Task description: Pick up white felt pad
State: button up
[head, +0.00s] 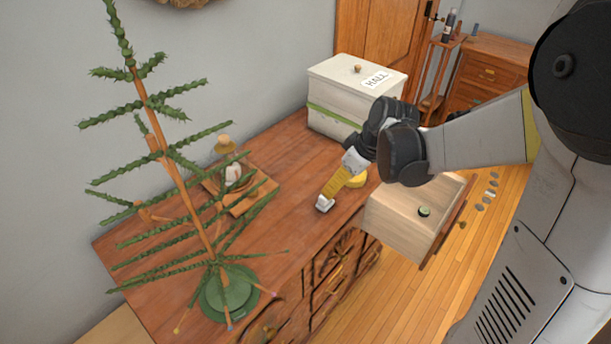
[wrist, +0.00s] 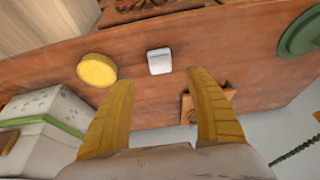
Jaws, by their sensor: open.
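The white felt pad (wrist: 159,61) is a small pale block lying flat on the brown wooden cabinet top. In the wrist view it sits just beyond and between my two yellow fingertips. In the head view the pad (head: 323,204) shows at the lower end of my gripper (head: 334,187). My gripper (wrist: 161,77) is open, with nothing between its fingers, and points down over the cabinet top. The head view does not show clearly whether a finger touches the pad.
A yellow disc (wrist: 97,70) lies beside the pad. A white lidded box labelled HALL (head: 350,95) stands at the back. A pale wooden box (head: 395,222) is at the cabinet's right edge. A sparse green tree (head: 185,175) and a wooden tray (head: 250,200) stand left.

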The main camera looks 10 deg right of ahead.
aim_at(325, 200)
jog(key=x, duration=0.3)
jog(key=shift+s+d+f+b, duration=0.1)
jog(key=shift+d+b, duration=0.15)
jog(key=shift+b, duration=0.1)
jog(key=x, duration=0.2)
jog(key=b+x, duration=0.1)
jog(key=x, duration=0.1)
jog(key=b+x, duration=0.1)
jog(key=x, duration=0.1)
jog(key=shift+w+a, duration=0.3)
jog(key=shift+a, duration=0.1)
jog(key=shift+r, duration=0.2)
jog(key=c, duration=1.3)
